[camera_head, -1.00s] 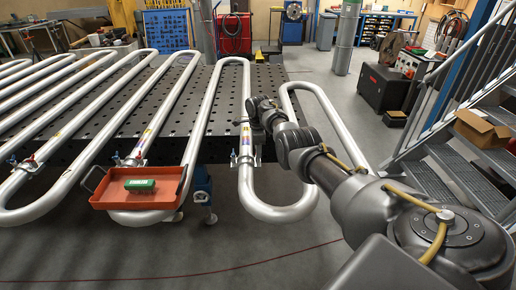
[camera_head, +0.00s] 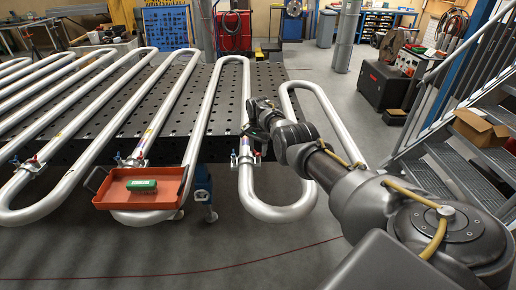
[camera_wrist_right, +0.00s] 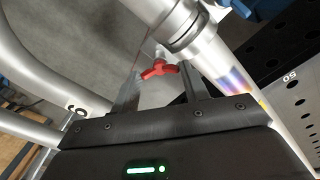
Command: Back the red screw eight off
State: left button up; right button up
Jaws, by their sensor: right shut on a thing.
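In the right wrist view, a red wing-shaped screw (camera_wrist_right: 158,69) sits between the two fingers of my right gripper (camera_wrist_right: 160,84), which is shut on it. It is beside a silver pipe with a collar (camera_wrist_right: 187,32). In the head view, my right gripper (camera_head: 255,132) is at the silver coil right of centre, just above a clamp (camera_head: 246,157) on the pipe. The dark hand hides the held screw there. My left gripper is not in view.
Other clamps with small red and blue parts (camera_head: 32,165) are on the coils. A dark perforated table (camera_head: 180,112) lies behind. Metal stairs (camera_head: 465,170) stand at the right.

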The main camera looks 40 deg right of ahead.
jog(key=n, duration=0.6)
jog(key=shift+s+a+f+n, duration=0.15)
jog(key=shift+s+f+n, duration=0.05)
jog(key=shift+f+n, duration=0.1)
jog(key=n+b, duration=0.1)
jog(key=n, duration=0.4)
jog(key=n+b, duration=0.1)
jog(key=n, duration=0.4)
jog(key=shift+f+n, duration=0.1)
jog(key=shift+n, duration=0.3)
jog(key=n+b, duration=0.2)
jog(key=n, duration=0.4)
jog(key=o, duration=0.7)
jog(key=shift+c, duration=0.2)
jog(key=o, duration=0.3)
jog(key=shift+w, duration=0.15)
jog(key=shift+o, duration=0.2)
jog(key=shift+r, duration=0.2)
